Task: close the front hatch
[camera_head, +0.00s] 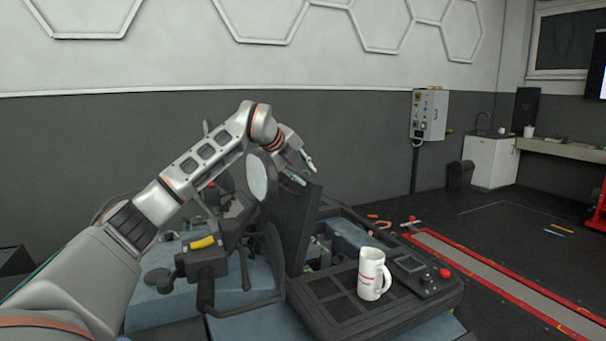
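The front hatch (296,224) is a dark flat panel standing steeply upright, open, at the middle of the machine. To its right, the open compartment (319,254) shows some parts inside. My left gripper (306,175) is above the hatch's upper edge, with its fingers apart and nothing visible between them. I cannot tell whether a finger touches the hatch. My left arm reaches in from the lower left. My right gripper is not in view.
A white mug (372,273) stands on the dark console (344,309) in front of the compartment. A control panel (425,276) with a small screen and red button is to its right. A round mirror-like disc (257,178) and levers are left of the hatch.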

